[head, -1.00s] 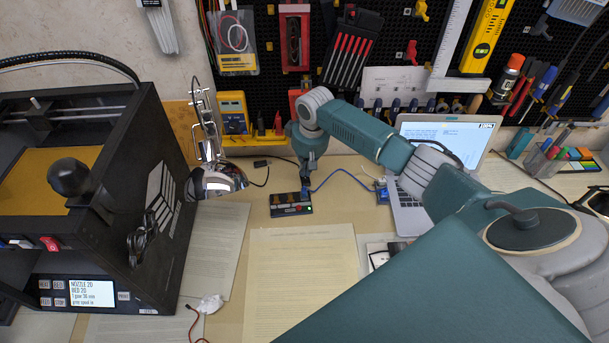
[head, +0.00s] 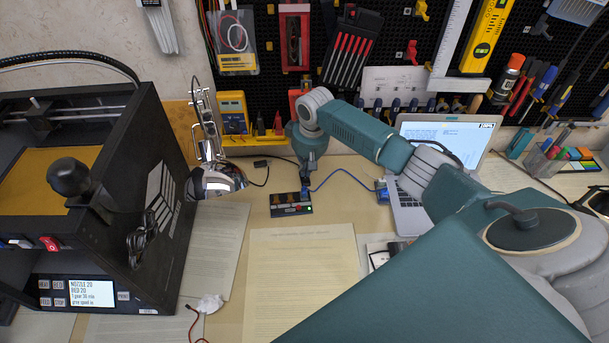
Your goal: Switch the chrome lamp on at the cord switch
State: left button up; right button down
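The chrome lamp (head: 217,181) stands at the left middle of the bench, next to the printer, with its shiny shade tilted downward. A black cord runs from behind it across the bench. A small dark piece on that cord, which looks like the cord switch (head: 261,163), lies to the right of the shade. My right gripper (head: 306,184) points down just above a small dark box with buttons, to the right of the switch and apart from it. Its fingers are too small and dark to tell open or shut. My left gripper is not in view.
The dark button box (head: 290,210) with a blue cable lies under my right gripper. A black 3D printer (head: 150,220) fills the left. A laptop (head: 410,215) stands at the right behind my arm. Paper sheets (head: 300,280) cover the front. Pegboard tools hang behind.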

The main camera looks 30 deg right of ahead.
aim_at(306, 178)
jog(key=shift+f+b, duration=0.45)
jog(key=shift+f, duration=0.45)
jog(key=shift+r, duration=0.1)
dwell(0.3)
notch_tip(306, 178, up, 7)
jog(key=p, duration=0.7)
jog(key=shift+p, duration=0.4)
